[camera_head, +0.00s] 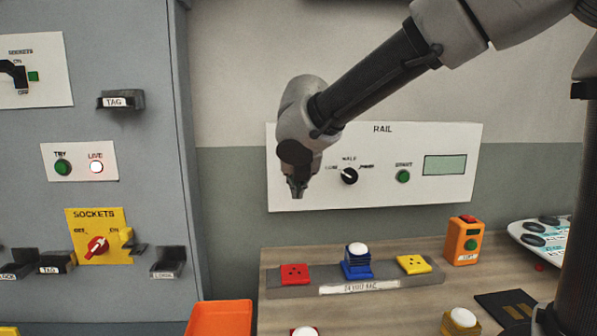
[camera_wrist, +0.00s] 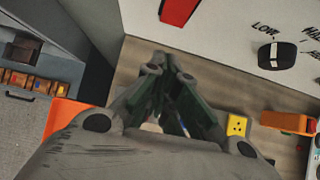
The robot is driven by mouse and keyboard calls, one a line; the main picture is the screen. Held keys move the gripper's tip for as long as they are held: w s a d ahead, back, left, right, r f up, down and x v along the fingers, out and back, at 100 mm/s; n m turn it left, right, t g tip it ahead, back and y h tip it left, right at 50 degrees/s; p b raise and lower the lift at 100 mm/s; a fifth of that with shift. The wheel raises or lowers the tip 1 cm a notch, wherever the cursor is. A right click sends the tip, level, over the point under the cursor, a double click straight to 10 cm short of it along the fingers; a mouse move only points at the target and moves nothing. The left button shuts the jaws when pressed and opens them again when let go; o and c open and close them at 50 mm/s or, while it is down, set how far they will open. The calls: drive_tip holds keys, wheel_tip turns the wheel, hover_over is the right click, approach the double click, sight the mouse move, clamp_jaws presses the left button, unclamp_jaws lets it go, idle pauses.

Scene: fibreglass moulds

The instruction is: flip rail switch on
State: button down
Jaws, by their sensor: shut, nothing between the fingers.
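The white panel (camera_head: 440,195) marked RAIL is on the wall. It carries a black knob (camera_head: 349,176) with a white pointer mark, a green button (camera_head: 403,176) and a greenish display (camera_head: 445,165). In the wrist view the knob (camera_wrist: 277,55) is at the upper right, and a red part (camera_wrist: 178,12) shows on the panel (camera_wrist: 225,40) at the top. I cannot tell whether this red part is the rail switch; it does not show in the head view. My gripper (camera_head: 297,192) points down, shut and empty, in front of the panel's left part. It also shows in the wrist view (camera_wrist: 172,65).
A grey cabinet (camera_head: 120,190) with a yellow SOCKETS plate (camera_head: 100,250) stands at left. Below the panel, the bench holds a tray (camera_head: 350,288) with red, blue and yellow blocks. An orange box (camera_head: 463,240) stands at right, and an orange bin (camera_head: 220,318) is in front.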

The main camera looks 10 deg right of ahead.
drive_tip(key=w, duration=0.4)
drive_tip(key=shift+f, duration=0.3)
drive_tip(key=shift+w+f, duration=0.15)
drive_tip(key=shift+w, duration=0.15)
drive_tip(key=shift+r, duration=0.95)
drive_tip(key=shift+s, duration=0.1)
